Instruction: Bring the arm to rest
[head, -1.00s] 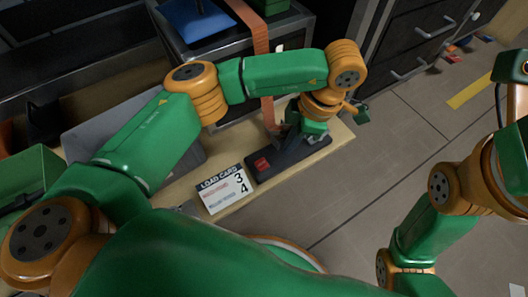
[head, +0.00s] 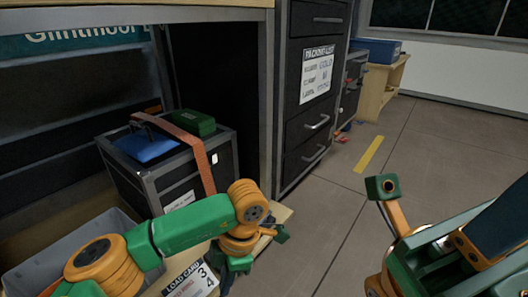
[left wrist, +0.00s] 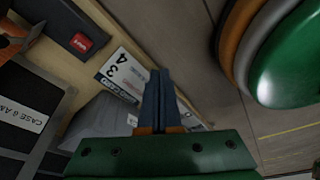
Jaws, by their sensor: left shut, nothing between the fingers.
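My left arm (head: 195,226) comes in from the lower left and is bent, with its wrist over the pale wooden ledge. My left gripper (head: 228,281) points down beside the load card (head: 190,281). In the left wrist view its two dark fingers (left wrist: 160,92) are together with nothing between them. The load card (left wrist: 124,73) lies just past them there. My right arm (head: 412,262) is at the lower right, raised above the floor. Its finger opening cannot be made out.
A black case (head: 149,182) with an orange strap, a blue item (head: 146,146) and a green box (head: 193,123) stands behind my left arm. A grey bin (head: 40,270) is at the lower left. Drawers (head: 309,125) stand beyond. The floor between my arms is clear.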

